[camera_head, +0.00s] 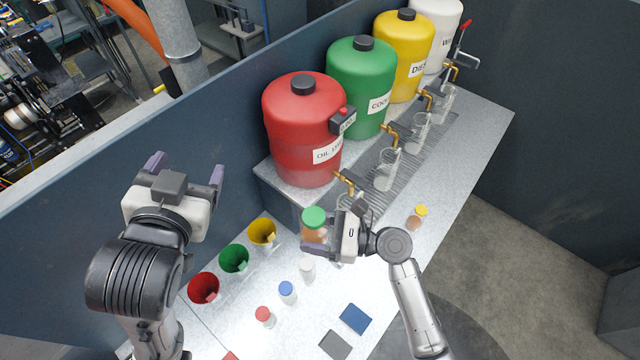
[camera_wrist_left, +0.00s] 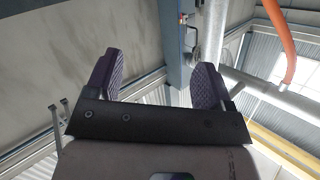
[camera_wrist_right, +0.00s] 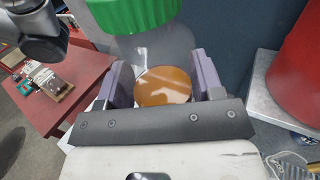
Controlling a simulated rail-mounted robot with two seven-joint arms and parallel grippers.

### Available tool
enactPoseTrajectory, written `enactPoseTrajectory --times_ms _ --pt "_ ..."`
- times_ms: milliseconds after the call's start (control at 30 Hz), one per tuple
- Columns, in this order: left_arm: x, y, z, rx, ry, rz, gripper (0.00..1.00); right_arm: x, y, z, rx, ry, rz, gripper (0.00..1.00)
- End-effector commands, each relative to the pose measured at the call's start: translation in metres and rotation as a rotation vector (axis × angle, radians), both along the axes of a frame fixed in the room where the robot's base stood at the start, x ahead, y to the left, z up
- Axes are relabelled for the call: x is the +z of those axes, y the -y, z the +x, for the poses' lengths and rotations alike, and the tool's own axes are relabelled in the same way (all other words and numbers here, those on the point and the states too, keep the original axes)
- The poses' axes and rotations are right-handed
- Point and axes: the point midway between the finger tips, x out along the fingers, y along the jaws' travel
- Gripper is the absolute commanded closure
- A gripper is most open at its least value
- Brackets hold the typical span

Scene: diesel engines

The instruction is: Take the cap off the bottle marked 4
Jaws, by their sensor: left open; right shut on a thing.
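A clear bottle (camera_head: 314,233) with a green cap (camera_head: 314,216) and brown liquid is held upright by my right gripper (camera_head: 328,236), above the bench. In the right wrist view the bottle (camera_wrist_right: 155,55) stands between the two fingers, with its green cap (camera_wrist_right: 135,12) on top. No number shows on it, so I cannot tell if it is bottle 4. Small bottles with red (camera_head: 264,314), blue (camera_head: 287,289), white (camera_head: 307,266) and yellow (camera_head: 421,211) caps stand on the bench; their marks are unreadable. My left gripper (camera_head: 187,170) is open and empty, pointing up, left of the held bottle.
Red (camera_head: 203,288), green (camera_head: 234,258) and yellow (camera_head: 262,232) funnels stand along the left wall. Large red (camera_head: 300,110), green (camera_head: 360,80), yellow (camera_head: 402,50) and white tanks with taps stand behind. Glass beakers stand under the taps. Dark blue (camera_head: 355,319) and grey (camera_head: 335,345) pads lie in front.

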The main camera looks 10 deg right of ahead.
Motion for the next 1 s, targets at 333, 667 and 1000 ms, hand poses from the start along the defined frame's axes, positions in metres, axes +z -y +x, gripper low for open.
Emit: enactPoseTrajectory --times_ms 333,667,1000 --pt "0.139 0.062 0.007 -0.009 0.349 0.178 0.25 0.001 0.0 0.0 0.0 0.0 0.001 1.0" --pt "0.267 0.144 -0.027 0.005 0.911 0.436 0.25 0.0 0.0 0.0 0.0 0.0 0.001 1.0" --pt "0.299 0.261 -0.085 0.006 1.684 1.056 0.25 0.0 0.0 0.0 0.0 0.0 0.001 1.0"
